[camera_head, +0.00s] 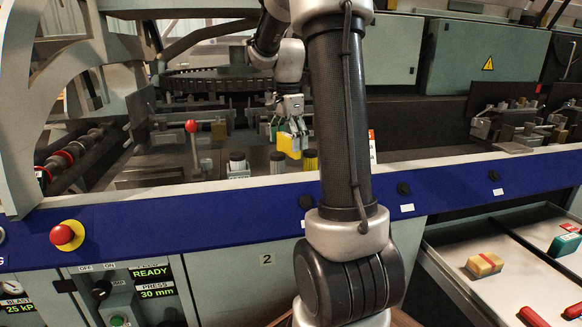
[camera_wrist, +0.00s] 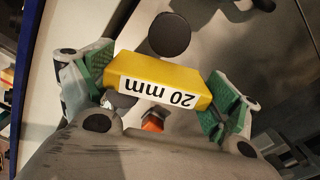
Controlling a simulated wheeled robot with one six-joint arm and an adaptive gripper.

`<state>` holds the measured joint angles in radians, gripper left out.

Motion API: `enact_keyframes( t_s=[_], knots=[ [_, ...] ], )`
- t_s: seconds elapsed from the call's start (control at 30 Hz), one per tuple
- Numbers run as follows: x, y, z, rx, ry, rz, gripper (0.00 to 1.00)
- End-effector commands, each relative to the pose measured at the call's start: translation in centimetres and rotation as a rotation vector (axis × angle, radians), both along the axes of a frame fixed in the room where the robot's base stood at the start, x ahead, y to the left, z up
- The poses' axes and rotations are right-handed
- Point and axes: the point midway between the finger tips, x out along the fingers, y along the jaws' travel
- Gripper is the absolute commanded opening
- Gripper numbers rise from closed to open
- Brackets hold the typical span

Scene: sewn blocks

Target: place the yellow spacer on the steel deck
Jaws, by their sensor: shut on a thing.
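The yellow spacer (camera_head: 287,146) is in my gripper (camera_head: 289,128), above the grey steel deck (camera_head: 259,153) behind the blue front rail. In the wrist view the spacer (camera_wrist: 160,72) lies between the green finger pads of my gripper (camera_wrist: 158,88), with a white "20 mm" label on one side, upside down in the picture. The gripper is shut on it. The spacer looks slightly tilted in the wrist view. I cannot tell the exact gap between its underside and the deck.
A red-knobbed lever (camera_head: 191,127) rises to the left. A pale tray (camera_head: 508,287) at lower right holds a yellow-and-tan block (camera_head: 485,264), red blocks (camera_head: 533,317) and a green block (camera_head: 563,244).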

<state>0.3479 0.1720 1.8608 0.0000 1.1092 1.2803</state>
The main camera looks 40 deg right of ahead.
Motion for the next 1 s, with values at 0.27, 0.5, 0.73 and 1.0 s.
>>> enact_keyframes(
  t_s=[0.27, 0.5, 0.73, 1.0],
  knots=[
    [0.0, 0.0, -4.3, 0.000, 0.000, 0.000, 0.62],
    [0.0, 0.0, -7.0, 0.001, 0.002, 0.000, 0.62],
    [0.0, 0.0, -8.2, -0.001, -0.001, 0.000, 0.62],
    [0.0, 0.0, -8.5, 0.000, -0.001, 0.000, 0.98]
  ],
)
